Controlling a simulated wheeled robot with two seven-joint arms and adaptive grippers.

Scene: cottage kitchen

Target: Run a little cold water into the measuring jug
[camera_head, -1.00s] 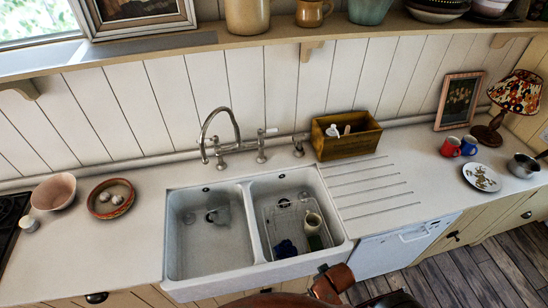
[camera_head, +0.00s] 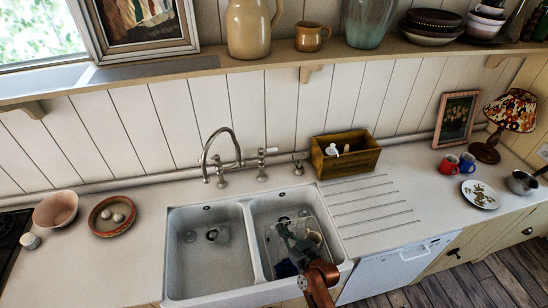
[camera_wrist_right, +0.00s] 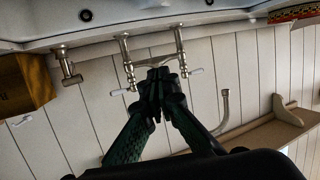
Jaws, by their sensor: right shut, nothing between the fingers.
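A clear jug-like vessel (camera_head: 214,234), seemingly the measuring jug, stands in the left basin (camera_head: 186,270) of the white double sink; its see-through outline is faint. The metal bridge tap (camera_head: 221,170) stands behind the sink, its curved spout reaching toward the left basin. A white-tipped lever (camera_head: 271,150) shows at its right. My right gripper (camera_head: 284,229) is shut and empty above the right basin. In the right wrist view its fingertips (camera_wrist_right: 161,74) appear in front of the tap (camera_wrist_right: 128,62), with white lever tips on both sides; contact is not visible. My left gripper is out of view.
A wire rack (camera_head: 270,236) in the right basin holds a cream mug (camera_head: 315,241) and a blue item (camera_head: 286,268), partly covered by my arm. A wooden box (camera_head: 345,160) stands right of the tap. The ribbed drainer (camera_head: 372,212) is clear.

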